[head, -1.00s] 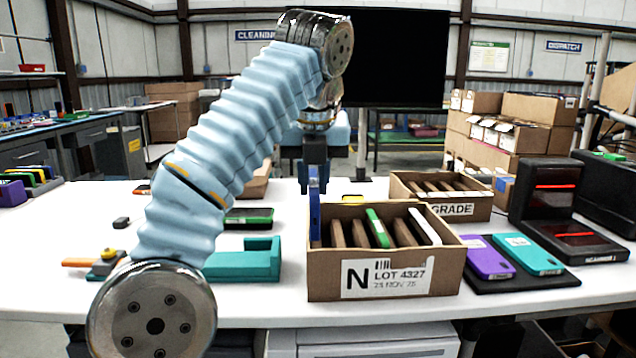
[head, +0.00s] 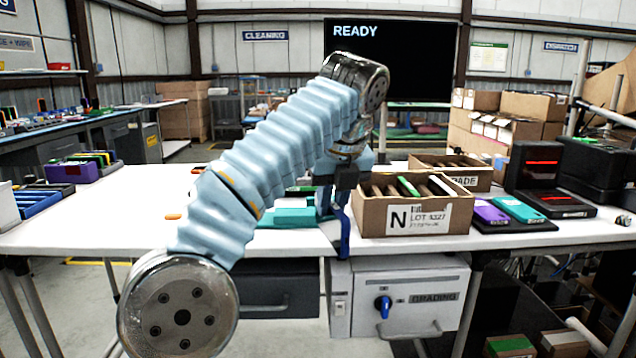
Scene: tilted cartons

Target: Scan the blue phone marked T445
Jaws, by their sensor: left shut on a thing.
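My left gripper (head: 344,192) is shut on a blue phone (head: 345,230). The phone hangs edge-on below the jaws, just left of the front carton and in front of the table's edge. Its marking cannot be read. The front carton (head: 404,220), labelled N and LOT 4327, is tilted and holds a green phone, a white phone and brown dividers. The scanner (head: 533,170) stands at the right with red lines lit, its flat base in front. The black screen (head: 400,62) behind reads READY. My right gripper is not in view.
A dark pad (head: 515,227) right of the carton bears a purple phone (head: 490,212) and a teal phone (head: 518,209). A second carton (head: 462,181) stands behind. A teal holder (head: 291,218) is partly hidden by my arm. The table's left part is mostly clear.

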